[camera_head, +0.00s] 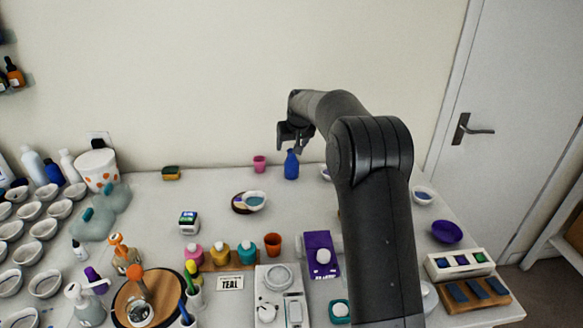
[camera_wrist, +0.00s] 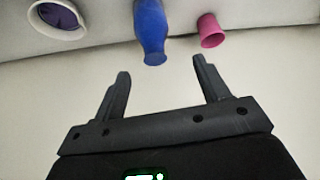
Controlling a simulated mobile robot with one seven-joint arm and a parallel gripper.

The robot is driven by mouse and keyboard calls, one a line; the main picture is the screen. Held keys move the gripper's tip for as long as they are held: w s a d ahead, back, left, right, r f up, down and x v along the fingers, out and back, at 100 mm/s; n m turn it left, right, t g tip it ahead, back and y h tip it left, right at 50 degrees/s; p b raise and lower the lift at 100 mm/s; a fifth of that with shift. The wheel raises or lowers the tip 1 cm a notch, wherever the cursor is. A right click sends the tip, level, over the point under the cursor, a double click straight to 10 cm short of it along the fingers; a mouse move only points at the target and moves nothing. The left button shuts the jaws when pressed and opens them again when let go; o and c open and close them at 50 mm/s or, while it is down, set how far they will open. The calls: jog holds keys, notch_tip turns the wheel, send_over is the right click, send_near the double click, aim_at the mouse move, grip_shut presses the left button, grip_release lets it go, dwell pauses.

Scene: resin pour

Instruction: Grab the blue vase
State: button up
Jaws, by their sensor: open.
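The blue vase (camera_head: 291,165) stands upright near the back edge of the white table, by the wall. In the wrist view the vase (camera_wrist: 151,30) shows at the top with its narrow neck and flared mouth pointing down the picture. My gripper (camera_head: 293,140) is above the vase in the head view. In the wrist view my gripper (camera_wrist: 161,68) is open and empty, its two fingers spread, with the vase's mouth just past the fingertips and roughly between them. The vase's mouth is close to the gripper in the head view.
A pink cup (camera_head: 260,163) stands just left of the vase, and it also shows in the wrist view (camera_wrist: 211,32). A white cup (camera_head: 325,173), partly hidden by my arm, stands to the right. A sponge (camera_head: 172,173) lies further left. The front table is crowded with bottles and bowls.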

aim_at(290, 152)
jog(key=x, duration=0.3)
jog(key=shift+w+f, duration=0.1)
jog(key=shift+f, duration=0.2)
jog(key=shift+d+x, duration=0.2)
jog(key=shift+x, duration=1.15)
jog(key=shift+d+x, duration=0.15)
jog(key=shift+x, duration=1.2)
jog(key=shift+c, duration=0.5)
jog(key=shift+f, duration=0.1)
jog(key=c, duration=1.4)
